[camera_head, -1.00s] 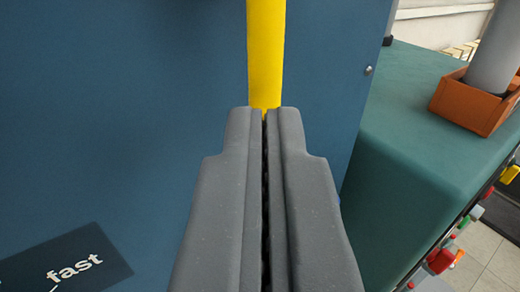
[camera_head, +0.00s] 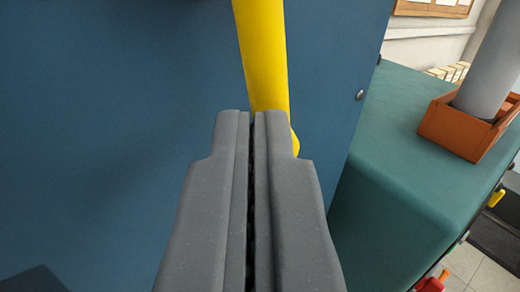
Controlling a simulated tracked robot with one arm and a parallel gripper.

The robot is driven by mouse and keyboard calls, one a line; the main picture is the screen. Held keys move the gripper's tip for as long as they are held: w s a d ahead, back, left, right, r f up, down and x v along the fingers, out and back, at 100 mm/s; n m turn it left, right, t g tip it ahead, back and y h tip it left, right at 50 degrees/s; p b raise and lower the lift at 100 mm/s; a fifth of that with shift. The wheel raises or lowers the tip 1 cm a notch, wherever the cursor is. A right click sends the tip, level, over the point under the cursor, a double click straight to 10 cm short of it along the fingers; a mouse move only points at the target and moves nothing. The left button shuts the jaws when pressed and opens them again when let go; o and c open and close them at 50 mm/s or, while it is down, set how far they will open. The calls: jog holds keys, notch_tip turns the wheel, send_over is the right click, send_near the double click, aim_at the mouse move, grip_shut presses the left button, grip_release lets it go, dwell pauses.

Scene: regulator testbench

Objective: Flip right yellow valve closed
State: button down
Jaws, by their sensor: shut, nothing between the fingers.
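A yellow bar (camera_head: 262,55), which looks like the yellow valve's handle, runs down from the top edge in front of a blue panel (camera_head: 110,130). It leans slightly, with its lower end further right. My gripper (camera_head: 250,113) is shut and empty, pointing away from the camera. Its fingertips overlap the lower part of the bar in the picture, and a rounded yellow end shows just right of the right fingertip. I cannot tell whether the fingers touch the bar. The valve's body and pivot are not visible.
At the right stands a green cabinet (camera_head: 400,150) with an orange holder (camera_head: 455,130) around a grey cylinder (camera_head: 490,65). Red (camera_head: 432,284) and yellow (camera_head: 496,198) parts stick out from its right side. Tiled floor shows at the lower right.

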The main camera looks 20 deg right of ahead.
jog(key=w+d+r+n+t+y+b, duration=0.1)
jog(key=d+n+t+y+b, duration=0.2)
jog(key=n+b, duration=0.2)
jog(key=w+d+n+t+y+b, duration=0.1)
jog(key=d+n+t+y+b, duration=0.1)
jog(key=n, duration=1)
jog(key=t+y+b, duration=0.1)
jog(key=y+b, duration=0.1)
jog(key=shift+d+r+n+t+y+b, duration=0.3)
jog(key=shift+d+r+b, duration=0.1)
jog(key=shift+d, duration=0.1)
jog(key=b+v, duration=0.4)
jog(key=v, duration=1)
jog(key=shift+f, duration=0.15)
